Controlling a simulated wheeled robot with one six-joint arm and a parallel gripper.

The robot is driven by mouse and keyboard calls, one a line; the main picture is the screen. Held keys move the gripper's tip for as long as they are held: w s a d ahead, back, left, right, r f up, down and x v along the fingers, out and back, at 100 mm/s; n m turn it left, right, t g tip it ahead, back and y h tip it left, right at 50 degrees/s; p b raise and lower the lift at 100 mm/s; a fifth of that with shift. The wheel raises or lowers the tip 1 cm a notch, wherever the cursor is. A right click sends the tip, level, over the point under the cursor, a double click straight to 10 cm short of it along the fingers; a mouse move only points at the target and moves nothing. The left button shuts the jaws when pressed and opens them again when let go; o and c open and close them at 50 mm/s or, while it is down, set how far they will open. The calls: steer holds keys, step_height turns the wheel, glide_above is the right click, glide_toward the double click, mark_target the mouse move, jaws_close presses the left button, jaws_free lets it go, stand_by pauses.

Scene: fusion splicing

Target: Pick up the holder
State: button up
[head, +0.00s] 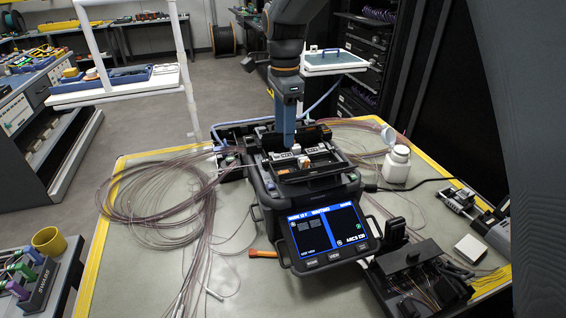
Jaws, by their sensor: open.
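A fusion splicer (310,195) with a lit blue screen stands on the table with its top open. Small pale and orange-brown parts (304,161) sit in its top bay; which of them is the holder I cannot tell. My gripper (289,146) points straight down from above, with its blue fingers over the back of this bay, close to the small parts. I see the fingers nearly edge-on, so the gap between them is hidden. The gripper is open, and nothing shows clearly in it.
Loose coils of pale cable (160,205) cover the table's left side. A white bottle (396,166) stands to the right of the splicer. A black device (415,280) lies at front right, and an orange-handled tool (262,254) at the splicer's front left.

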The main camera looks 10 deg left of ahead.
mark_target(284, 156)
steer(key=shift+f+p, duration=1.25)
steer(key=shift+f, duration=2.2)
steer(key=c, duration=1.2)
